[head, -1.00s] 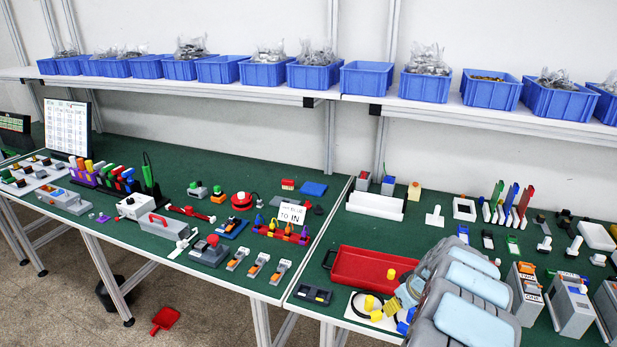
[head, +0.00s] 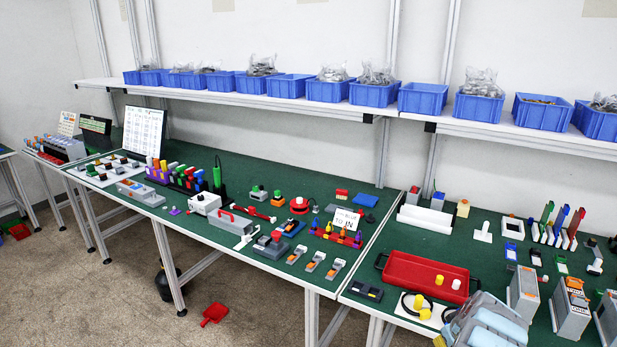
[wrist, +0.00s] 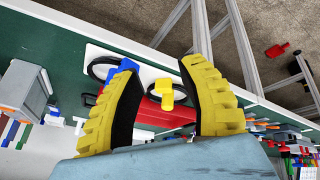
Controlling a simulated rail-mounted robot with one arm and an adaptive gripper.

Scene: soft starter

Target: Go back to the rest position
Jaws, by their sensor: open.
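My gripper (wrist: 160,72) shows in the wrist view with its two yellow ribbed fingers spread apart and nothing held between them. Past the fingertips, the wrist view shows a yellow cylinder (wrist: 166,92), apart from both fingers. In the head view my grey and light-blue arm (head: 492,322) reaches in at the bottom right, over the table's front edge. The fingers are mostly cut off there.
Grey boxes (head: 570,308) stand right of my arm. Blue bins (head: 423,98) line the shelf above. The floor at left is mostly clear.

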